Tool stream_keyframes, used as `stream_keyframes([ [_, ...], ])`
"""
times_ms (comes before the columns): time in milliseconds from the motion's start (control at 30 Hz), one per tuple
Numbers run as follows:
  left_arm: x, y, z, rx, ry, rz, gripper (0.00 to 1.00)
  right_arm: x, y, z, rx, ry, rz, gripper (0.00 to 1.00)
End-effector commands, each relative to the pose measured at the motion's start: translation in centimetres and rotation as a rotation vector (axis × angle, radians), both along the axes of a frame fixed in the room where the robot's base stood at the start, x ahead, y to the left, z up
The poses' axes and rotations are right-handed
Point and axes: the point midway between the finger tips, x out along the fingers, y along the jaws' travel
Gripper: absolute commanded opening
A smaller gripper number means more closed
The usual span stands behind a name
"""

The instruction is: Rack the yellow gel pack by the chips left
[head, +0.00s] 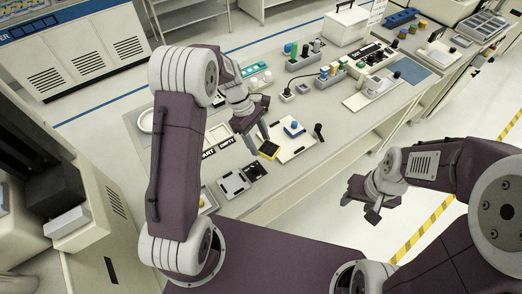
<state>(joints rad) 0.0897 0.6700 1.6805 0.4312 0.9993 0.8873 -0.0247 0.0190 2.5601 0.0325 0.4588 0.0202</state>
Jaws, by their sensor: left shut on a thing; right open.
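The yellow gel pack (269,150) is a small dark-edged square with a yellow face. My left gripper (262,138) is shut on it and holds it tilted at the left edge of a white board. I cannot tell whether the pack touches the board. My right gripper (372,202) is open and empty, off the bench's front edge over the floor. Which small parts are the chips is too small to tell.
The white board (299,146) carries a blue-knobbed part (294,128); a black lever (319,131) stands beside it. Small black-and-white trays (234,184) lie front left near labelled plates (217,147). Racks with colored cylinders (305,56) stand behind. Some bench at the right front is clear.

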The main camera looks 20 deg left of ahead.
Motion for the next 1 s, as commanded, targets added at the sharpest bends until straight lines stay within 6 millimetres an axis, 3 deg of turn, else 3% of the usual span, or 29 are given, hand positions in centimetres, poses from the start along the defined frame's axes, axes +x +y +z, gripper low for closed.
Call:
stream_keyframes([
  [167,2.2,5.3,-0.4,0.0,0.0,0.247,0.13,0.0,0.0,0.7,0.0,0.0,0.0,0.5],
  [367,2.9,14.5,-1.3,0.001,0.0,0.585,0.13,0.0,0.0,1.6,0.0,0.0,0.0,0.5],
  [500,0.9,22.5,-2.2,-0.001,0.002,0.835,0.13,0.0,0.0,2.3,0.0,0.0,0.0,0.5],
  [633,-2.4,28.3,-3.0,0.0,0.001,1.01,0.13,0.0,0.0,2.9,0.0,0.0,0.0,0.5],
  [800,-6.2,32.4,-3.7,0.001,0.0,1.144,0.13,0.0,0.0,3.2,0.0,0.0,0.0,0.5],
  [1000,-7.4,33.6,-3.8,0.0,-0.002,1.184,0.13,0.0,0.0,3.3,0.0,0.0,0.0,0.5],
])
